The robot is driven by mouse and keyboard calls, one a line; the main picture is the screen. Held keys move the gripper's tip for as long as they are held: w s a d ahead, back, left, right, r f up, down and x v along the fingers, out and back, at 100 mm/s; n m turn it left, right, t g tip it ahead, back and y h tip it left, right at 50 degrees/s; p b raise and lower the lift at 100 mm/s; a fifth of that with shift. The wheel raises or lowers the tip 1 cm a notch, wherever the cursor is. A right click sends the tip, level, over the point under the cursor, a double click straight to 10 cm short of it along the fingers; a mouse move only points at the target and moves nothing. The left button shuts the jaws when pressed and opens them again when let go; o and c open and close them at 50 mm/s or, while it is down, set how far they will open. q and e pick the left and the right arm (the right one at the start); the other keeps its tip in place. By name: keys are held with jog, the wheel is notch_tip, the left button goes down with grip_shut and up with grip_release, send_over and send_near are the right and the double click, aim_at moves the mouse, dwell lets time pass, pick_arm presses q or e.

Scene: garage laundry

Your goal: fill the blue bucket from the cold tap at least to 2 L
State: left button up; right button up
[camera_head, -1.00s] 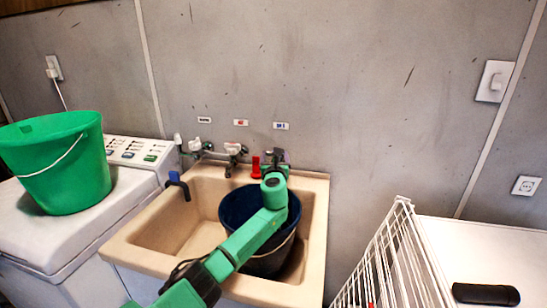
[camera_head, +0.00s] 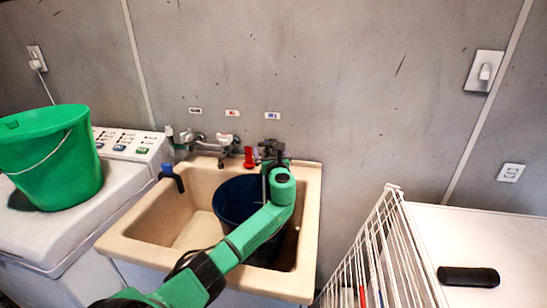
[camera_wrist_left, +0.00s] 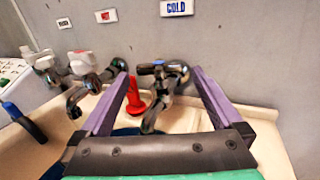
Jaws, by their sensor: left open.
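The blue bucket (camera_head: 233,200) stands upright in the beige sink (camera_head: 150,213), partly hidden by my left arm. The cold tap has a blue-marked handle (camera_wrist_left: 163,68) and a chrome spout (camera_wrist_left: 152,118), under the blue COLD label (camera_wrist_left: 176,7). My left gripper (camera_wrist_left: 160,76) is open, with one purple finger on each side of the tap handle. In the head view my left gripper (camera_head: 273,150) is at this tap and partly covers it. A thin pale line shows above the bucket; I cannot tell whether it is water. The water level is hidden. My right gripper is out of view.
A green bucket (camera_head: 52,160) stands on the white washer at left. Two other taps (camera_head: 226,141) and a red object (camera_head: 249,157) are along the sink's back. A dark hose (camera_head: 172,178) hangs over the left rim. A white wire rack (camera_head: 372,250) is at right.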

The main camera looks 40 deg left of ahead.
pick_arm(q)
jog(key=p+v, duration=0.7)
jog(key=v, duration=0.5)
jog(key=shift+s+d, duration=0.15)
jog(key=shift+d, duration=0.05)
